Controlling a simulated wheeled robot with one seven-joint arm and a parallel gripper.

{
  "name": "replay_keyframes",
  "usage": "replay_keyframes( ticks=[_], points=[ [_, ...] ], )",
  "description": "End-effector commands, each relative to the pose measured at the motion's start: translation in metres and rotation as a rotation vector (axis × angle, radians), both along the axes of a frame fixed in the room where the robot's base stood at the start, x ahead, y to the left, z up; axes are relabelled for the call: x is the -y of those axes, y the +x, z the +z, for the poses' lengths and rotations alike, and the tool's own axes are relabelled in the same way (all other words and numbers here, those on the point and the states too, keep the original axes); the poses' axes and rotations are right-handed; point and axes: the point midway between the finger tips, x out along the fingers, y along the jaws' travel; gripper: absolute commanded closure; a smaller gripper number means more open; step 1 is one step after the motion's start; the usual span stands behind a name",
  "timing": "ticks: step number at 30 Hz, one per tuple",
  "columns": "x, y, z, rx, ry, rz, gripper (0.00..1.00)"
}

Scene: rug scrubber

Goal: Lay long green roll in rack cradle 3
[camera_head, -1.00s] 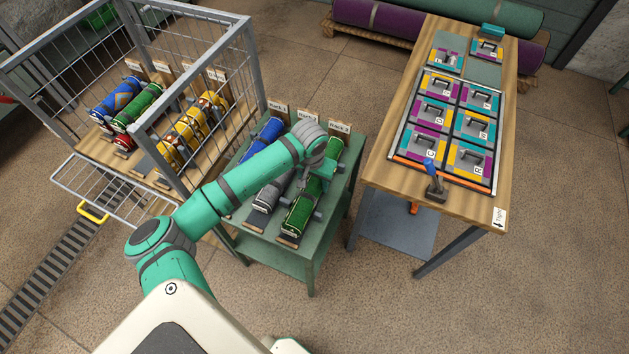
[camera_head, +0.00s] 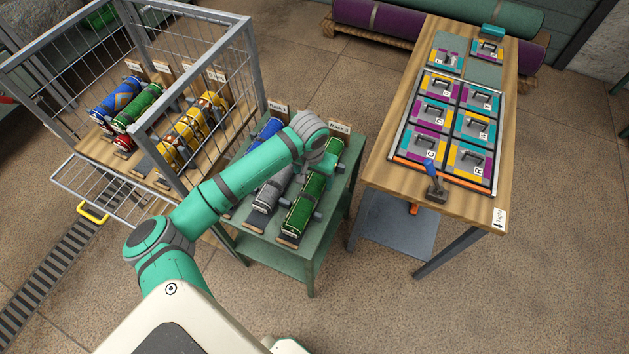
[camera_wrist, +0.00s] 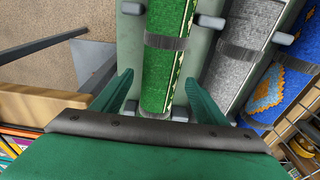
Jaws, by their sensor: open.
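The long green roll (camera_head: 304,208) lies along rack cradle 3, the rightmost place on the green stand (camera_head: 262,250), below the "Rack 3" sign (camera_head: 340,128). In the wrist view the roll (camera_wrist: 166,68) has a grey band around it. My gripper (camera_wrist: 158,78) is open, with one finger to each side of the roll's line and nothing held. In the head view my wrist hides the far middle of the roll. I cannot tell the exact height of the fingertips above it.
A grey roll (camera_head: 271,193) and a blue roll (camera_head: 268,130) lie on the same stand. A wire cage (camera_head: 250,75) with several rolls, including another green one (camera_head: 138,108), stands at left. A wooden table (camera_head: 385,165) stands at right, across a narrow gap.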

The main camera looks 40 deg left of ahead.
Motion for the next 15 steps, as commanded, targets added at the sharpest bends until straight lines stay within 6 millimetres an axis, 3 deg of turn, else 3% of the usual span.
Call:
replay_keyframes(
  ticks=[9,15],
  points=[
    [0.002,-0.007,0.063,0.002,0.0,0.0,0.33],
    [0.002,-0.01,0.085,0.001,-0.001,0.0,0.33]
  ],
)
